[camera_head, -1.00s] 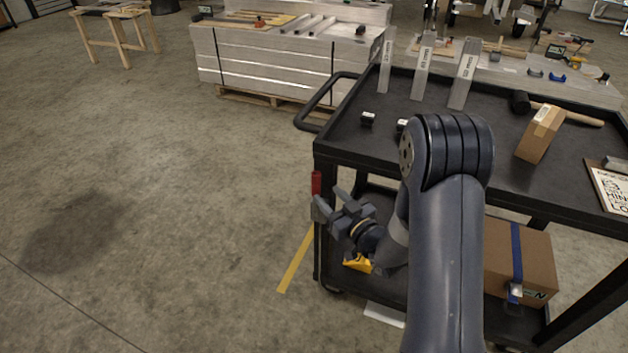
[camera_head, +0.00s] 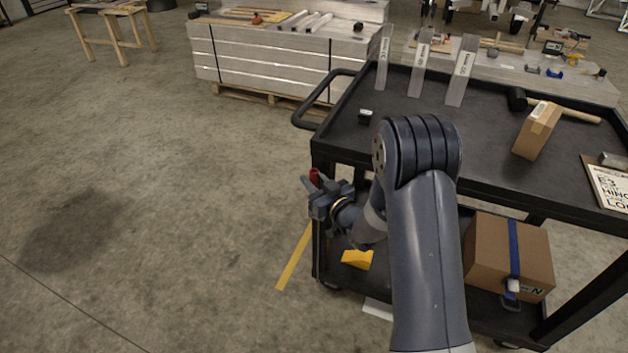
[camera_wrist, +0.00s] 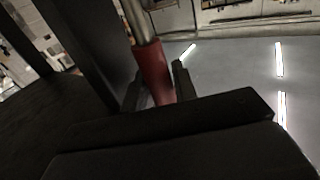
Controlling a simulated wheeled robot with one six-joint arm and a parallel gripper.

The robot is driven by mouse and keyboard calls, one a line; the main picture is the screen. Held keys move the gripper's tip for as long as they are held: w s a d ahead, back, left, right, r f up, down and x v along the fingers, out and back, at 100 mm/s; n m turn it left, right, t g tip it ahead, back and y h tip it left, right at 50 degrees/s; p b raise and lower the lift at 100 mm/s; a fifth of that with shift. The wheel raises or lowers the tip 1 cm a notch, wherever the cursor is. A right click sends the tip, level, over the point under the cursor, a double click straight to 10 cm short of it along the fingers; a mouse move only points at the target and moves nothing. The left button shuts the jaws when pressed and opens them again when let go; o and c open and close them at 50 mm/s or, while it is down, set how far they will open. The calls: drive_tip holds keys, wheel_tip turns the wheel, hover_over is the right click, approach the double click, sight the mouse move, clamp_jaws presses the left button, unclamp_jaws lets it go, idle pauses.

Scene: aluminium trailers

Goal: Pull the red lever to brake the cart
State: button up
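The red lever (camera_head: 314,176) stands upright at the near left corner of the black cart (camera_head: 440,135). My gripper (camera_head: 316,184) is at the lever, with the red handle showing between its fingers. In the wrist view the red lever (camera_wrist: 153,72) lies between the two dark fingers of my gripper (camera_wrist: 158,85), with a grey metal rod running on from it. The fingers look open around the handle, with a narrow gap on the right side. The lower part of the lever is hidden by my gripper.
On the cart's top are a small cardboard box (camera_head: 537,130), a mallet (camera_head: 565,111) and upright metal strips. A larger box (camera_head: 510,255) and a yellow piece (camera_head: 357,259) are on the lower shelf.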

clamp_jaws()
drive_tip(key=shift+d+f+b, duration=0.1)
drive_tip(key=shift+b, duration=0.2)
